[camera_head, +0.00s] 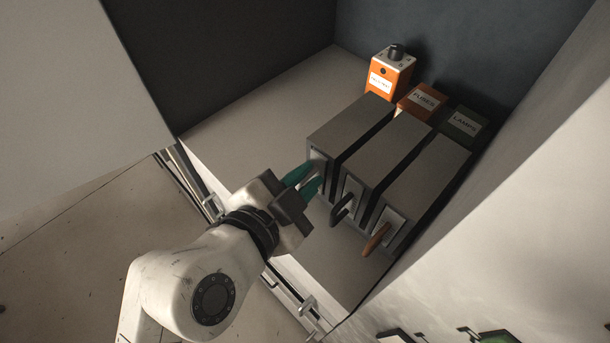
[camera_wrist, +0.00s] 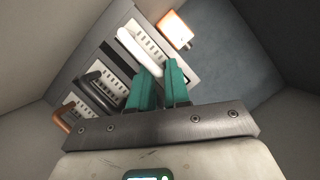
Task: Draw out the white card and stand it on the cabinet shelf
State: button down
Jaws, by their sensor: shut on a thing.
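Three grey slotted housings stand side by side on the cabinet shelf (camera_head: 240,140). The white card is in the leftmost housing (camera_head: 350,130); its white handle (camera_wrist: 140,50) shows in the wrist view, running down its pale slotted front plate. My gripper (camera_head: 314,176), with teal fingers, is at this front. In the wrist view the fingers (camera_wrist: 158,70) are closed on the lower part of the white handle and hide it there. The card's body is hidden inside the housing. The black handle (camera_head: 342,209) and orange-brown handle (camera_head: 376,240) belong to the two neighbouring fronts.
Behind the housings stand an orange box with a black knob (camera_head: 390,75), an orange FUSES box (camera_head: 421,103) and a dark LAMPS box (camera_head: 462,122). A pale wall (camera_head: 520,170) rises close on the right. The shelf left of the housings is clear.

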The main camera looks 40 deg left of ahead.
jog(key=shift+s+a+f, duration=0.1)
jog(key=shift+s, duration=0.55)
jog(key=shift+s+b, duration=0.6)
jog(key=shift+s, duration=0.05)
jog(key=shift+s+a, duration=0.1)
jog(key=shift+s, duration=0.6)
jog(key=shift+s+b, duration=0.3)
jog(key=shift+b, duration=0.1)
jog(key=shift+s+a+b, duration=0.1)
jog(key=shift+s+b, duration=0.2)
jog(key=shift+s, duration=1.1)
jog(key=c, duration=1)
grip_release()
